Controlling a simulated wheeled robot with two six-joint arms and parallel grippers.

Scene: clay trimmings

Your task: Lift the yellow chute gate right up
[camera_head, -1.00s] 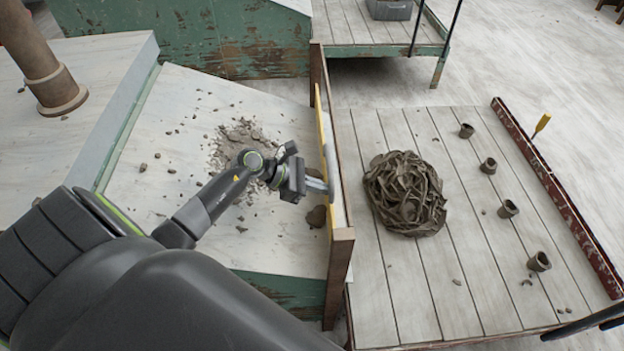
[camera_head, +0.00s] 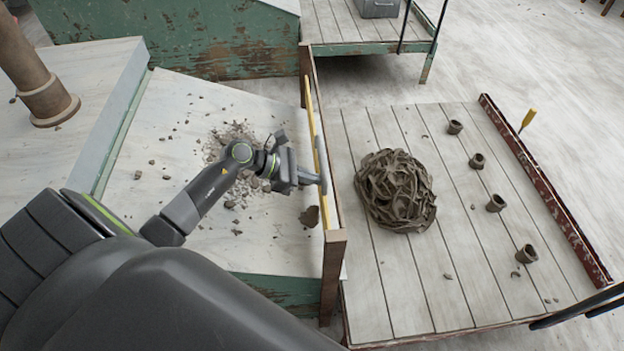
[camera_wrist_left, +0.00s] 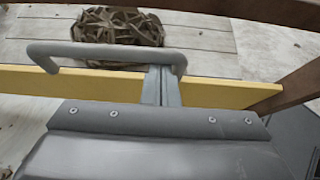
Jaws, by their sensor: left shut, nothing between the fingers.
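The yellow chute gate (camera_head: 311,115) is a thin upright board in a brown wooden frame at the chute's right edge. It also crosses the wrist view (camera_wrist_left: 225,94). A grey bar handle (camera_wrist_left: 110,52) is fixed to it and shows edge-on in the head view (camera_head: 320,150). My left gripper (camera_head: 318,180) is shut and empty at the gate. In the wrist view its fingertips (camera_wrist_left: 162,75) overlap the handle's right part. I cannot tell whether they touch it or pass under it. My right gripper is out of view.
Clay crumbs (camera_head: 232,140) lie on the pale chute floor, with a brown lump (camera_head: 310,216) near the gate. Beyond the gate, a plank table (camera_head: 450,290) holds a heap of clay trimmings (camera_head: 395,190) and several small clay pots (camera_head: 496,203). A brown post (camera_head: 45,85) stands at left.

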